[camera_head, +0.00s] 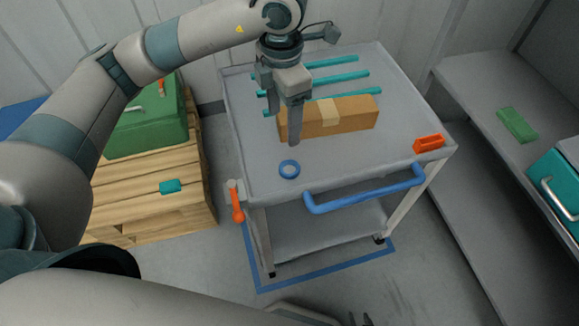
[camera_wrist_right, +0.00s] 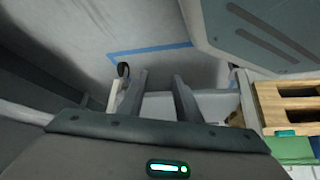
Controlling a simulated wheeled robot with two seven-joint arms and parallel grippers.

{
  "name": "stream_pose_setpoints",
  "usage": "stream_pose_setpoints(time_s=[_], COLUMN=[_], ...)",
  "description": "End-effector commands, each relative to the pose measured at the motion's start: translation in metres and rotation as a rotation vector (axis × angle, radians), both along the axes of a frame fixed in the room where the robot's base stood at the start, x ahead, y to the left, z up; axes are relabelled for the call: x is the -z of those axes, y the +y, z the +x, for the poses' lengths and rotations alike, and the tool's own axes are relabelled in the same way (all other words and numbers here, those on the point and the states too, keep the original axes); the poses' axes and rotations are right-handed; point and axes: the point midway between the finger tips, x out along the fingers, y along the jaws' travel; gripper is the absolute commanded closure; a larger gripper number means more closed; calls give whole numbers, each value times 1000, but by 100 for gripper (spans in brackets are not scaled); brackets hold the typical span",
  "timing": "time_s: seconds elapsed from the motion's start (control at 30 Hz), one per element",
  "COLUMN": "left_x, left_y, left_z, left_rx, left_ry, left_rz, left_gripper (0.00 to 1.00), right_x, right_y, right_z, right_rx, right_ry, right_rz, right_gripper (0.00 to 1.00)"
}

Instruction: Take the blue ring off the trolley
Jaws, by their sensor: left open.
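The blue ring (camera_head: 282,170) lies flat on the grey top of the trolley (camera_head: 330,165), near its front left part. The ring cannot be made out in that view.
A brown box (camera_head: 355,117) and several teal rods (camera_head: 340,80) lie behind the ring. An orange block (camera_head: 429,144) sits at the right corner. The trolley has a blue handle (camera_head: 365,196) in front. A wooden crate (camera_head: 150,205) with a green case (camera_head: 150,130) stands left.

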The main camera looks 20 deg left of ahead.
Motion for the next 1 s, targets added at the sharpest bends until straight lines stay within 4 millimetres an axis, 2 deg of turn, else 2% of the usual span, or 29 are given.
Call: stream_pose_setpoints(time_s=[0.23, 0.33, 0.6, 0.8, 1.0], left_x=[38, 56, 99, 111, 112], left_y=[0, 0, -1, -1, -1], left_z=[-2, -1, -1, 0, 0], left_rx=[-1, 0, 0, 1, 1], left_ry=[6, 5, 4, 1, 1], left_rz=[2, 1, 0, 0, -1], left_gripper=[36, 36, 36, 36, 36], right_x=[10, 20, 30, 34, 34], right_y=[-12, -17, -32, -36, -36], right_z=[-28, -48, -82, -92, -92], right_rx=[2, 5, 6, 7, 7], right_ry=[75, 132, 221, 246, 246], right_rz=[-24, -38, -66, -74, -74], right_gripper=[69, 69, 69, 69, 69])
